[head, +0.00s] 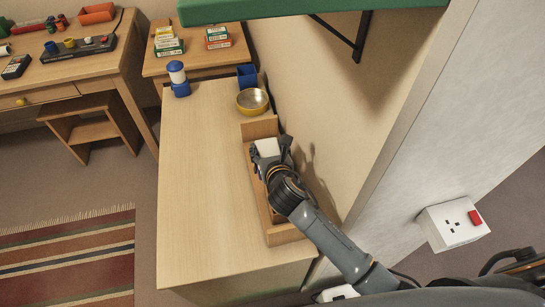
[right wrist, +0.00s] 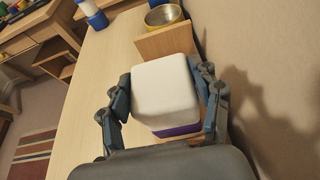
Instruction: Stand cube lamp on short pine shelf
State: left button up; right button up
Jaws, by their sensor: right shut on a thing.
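The cube lamp (right wrist: 165,88) has a white rounded cube top and a purple base. My right gripper (right wrist: 165,95) is shut on it, with a finger on each side; the lamp looks about upright. In the head view the lamp (head: 266,147) shows as a white block at my right gripper (head: 268,158). Below it is a low pine shelf with upright end panels (head: 260,128), which I take to be the short pine shelf. The hand and forearm hide part of it. I cannot tell whether the lamp's base touches it. My left gripper is out of view.
The shelf stands on a pale wooden cabinet (head: 200,200), against the wall. The cabinet's left half is clear.

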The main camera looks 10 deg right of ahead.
jog(key=shift+d+f, duration=0.5)
jog(key=shift+f, duration=0.05)
jog(key=f, duration=0.1)
jog(key=f+b, duration=0.1)
jog(key=shift+d+f, duration=0.2)
jog(key=shift+f, duration=0.15)
jog(key=shift+w+f, duration=0.1)
jog(key=shift+f, duration=0.2)
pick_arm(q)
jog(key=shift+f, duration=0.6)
pick_arm(e)
jog(key=shift+f, duration=0.1)
jog(key=o, duration=1.8)
